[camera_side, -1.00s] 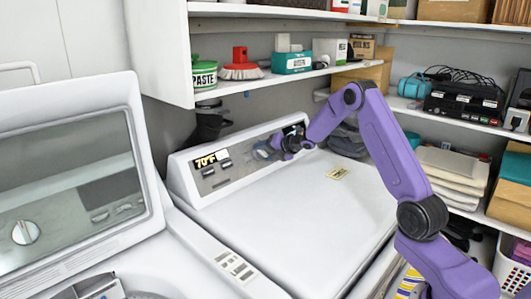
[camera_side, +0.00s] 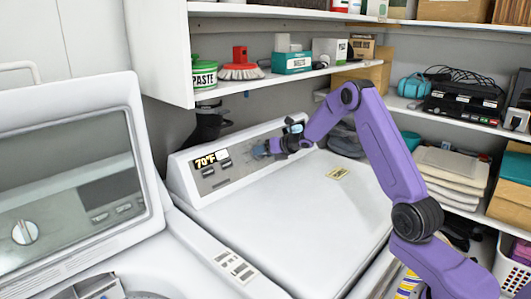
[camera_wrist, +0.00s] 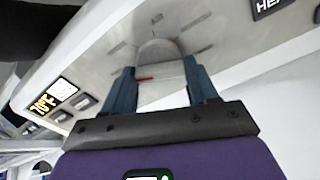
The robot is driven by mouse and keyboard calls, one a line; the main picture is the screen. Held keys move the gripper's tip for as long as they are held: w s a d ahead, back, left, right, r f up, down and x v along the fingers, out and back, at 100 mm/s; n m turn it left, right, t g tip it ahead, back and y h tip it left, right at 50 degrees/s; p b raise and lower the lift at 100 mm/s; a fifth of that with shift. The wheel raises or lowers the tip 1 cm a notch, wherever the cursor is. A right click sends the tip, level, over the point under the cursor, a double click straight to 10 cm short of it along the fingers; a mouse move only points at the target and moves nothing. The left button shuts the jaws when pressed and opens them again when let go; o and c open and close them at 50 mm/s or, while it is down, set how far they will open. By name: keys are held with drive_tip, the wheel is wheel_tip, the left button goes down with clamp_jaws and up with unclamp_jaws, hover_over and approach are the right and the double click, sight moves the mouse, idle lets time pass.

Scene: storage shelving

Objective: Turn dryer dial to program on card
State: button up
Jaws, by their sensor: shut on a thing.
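The dryer (camera_side: 310,195) is white, with a grey control panel on its raised back. The dial (camera_wrist: 158,48) is a rounded grey knob on that panel in the wrist view, with short marks around it. My gripper (camera_wrist: 160,75) is shut on the dial, one blue-grey finger on each side. A small red line shows between the fingers. In the side view my gripper (camera_side: 264,150) reaches the panel and hides the dial. A small yellow card (camera_side: 339,174) lies flat on the dryer top; its print is too small to read.
A display reading 70°F (camera_side: 206,160) sits left of the dial on the panel. A shelf with a green paste tub (camera_side: 205,76) and a red brush (camera_side: 240,70) hangs above. The washer's raised lid (camera_side: 80,170) stands left. The dryer top is mostly clear.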

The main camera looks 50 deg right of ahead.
drive_tip(key=shift+a, duration=0.1)
drive_tip(key=o, duration=1.1)
drive_tip(key=shift+c, duration=0.2)
drive_tip(key=v, duration=1.7)
drive_tip(key=shift+s, duration=0.15)
drive_tip(key=shift+r, duration=0.1)
